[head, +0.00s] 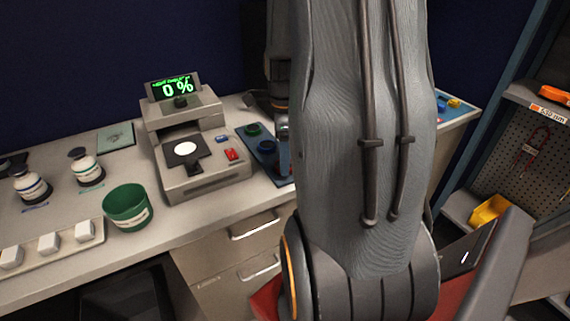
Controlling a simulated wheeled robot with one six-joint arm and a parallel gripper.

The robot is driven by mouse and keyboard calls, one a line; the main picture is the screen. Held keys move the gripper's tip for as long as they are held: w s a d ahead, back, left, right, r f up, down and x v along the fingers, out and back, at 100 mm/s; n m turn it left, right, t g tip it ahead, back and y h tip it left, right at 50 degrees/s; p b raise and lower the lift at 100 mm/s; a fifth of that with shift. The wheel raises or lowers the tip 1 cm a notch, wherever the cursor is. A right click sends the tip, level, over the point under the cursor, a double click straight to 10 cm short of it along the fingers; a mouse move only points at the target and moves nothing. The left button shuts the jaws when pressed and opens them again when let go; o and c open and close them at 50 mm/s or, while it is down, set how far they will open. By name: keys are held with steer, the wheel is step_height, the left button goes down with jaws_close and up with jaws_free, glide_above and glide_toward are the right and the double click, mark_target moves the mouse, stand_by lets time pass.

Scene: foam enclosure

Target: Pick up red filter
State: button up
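I cannot make out a red filter for certain. A blue tray (262,152) right of the measuring device holds a green round piece (253,130) and a dark blue round piece (267,147). My arm hides the tray's right part. My gripper (283,132) shows only in part, pointing down over the tray's right side. Its fingers are mostly hidden behind my arm, so I cannot tell whether it is open or holds anything.
The measuring device (205,170) reads "0 %" and has a small red button (231,154). A green cup (128,208), bottles (86,168) and white blocks (48,243) stand left. A shelf with a yellow bin (489,210) is at right. My arm blocks the middle.

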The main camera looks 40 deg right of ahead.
steer(key=shift+f, duration=0.75)
steer(key=c, duration=1.1)
steer(key=shift+c, duration=0.2)
